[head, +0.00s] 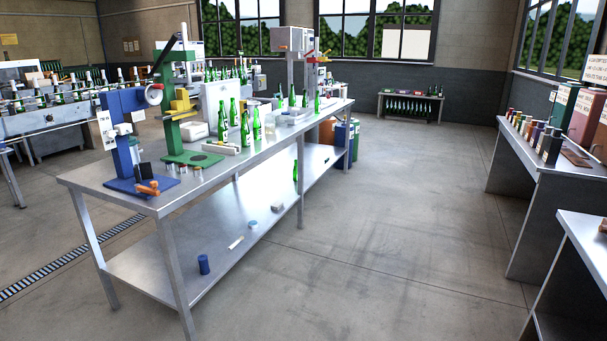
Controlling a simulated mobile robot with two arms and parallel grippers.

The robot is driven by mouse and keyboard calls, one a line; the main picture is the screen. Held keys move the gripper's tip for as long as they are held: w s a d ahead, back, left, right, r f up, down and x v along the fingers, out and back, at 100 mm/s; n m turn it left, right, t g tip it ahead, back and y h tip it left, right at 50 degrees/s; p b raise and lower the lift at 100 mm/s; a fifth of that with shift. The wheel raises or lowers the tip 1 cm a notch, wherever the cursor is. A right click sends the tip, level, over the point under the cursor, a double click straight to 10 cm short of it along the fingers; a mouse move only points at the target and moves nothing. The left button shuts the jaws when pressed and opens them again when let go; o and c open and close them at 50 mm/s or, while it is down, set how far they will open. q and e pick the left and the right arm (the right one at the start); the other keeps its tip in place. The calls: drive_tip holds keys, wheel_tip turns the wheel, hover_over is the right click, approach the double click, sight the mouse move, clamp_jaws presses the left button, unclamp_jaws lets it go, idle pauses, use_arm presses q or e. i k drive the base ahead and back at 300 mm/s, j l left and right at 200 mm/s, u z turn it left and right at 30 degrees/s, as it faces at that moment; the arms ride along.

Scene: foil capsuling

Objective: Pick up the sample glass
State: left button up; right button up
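Several small clear cylinders (197,172) with coloured tops stand on the near part of the metal workbench (180,195), in front of the green press (185,152). They are small, and I cannot tell whether one of them is the sample glass. A clear vessel (270,122) stands farther back on the bench, behind the green bottles; it may be a glass, but it is too small to be sure. Neither of my grippers is in view.
A blue press (124,130) stands at the bench's near left. Green bottles (245,130) stand mid-bench. The lower shelf (190,265) holds a blue cylinder (203,264) and small items. A side table (560,165) stands right. The floor (400,220) between is open.

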sight(283, 119)
drive_tip(key=i+l+z, duration=0.25)
drive_tip(key=i, duration=1)
drive_tip(key=i+j+z, duration=0.25)
drive_tip(key=i, duration=1)
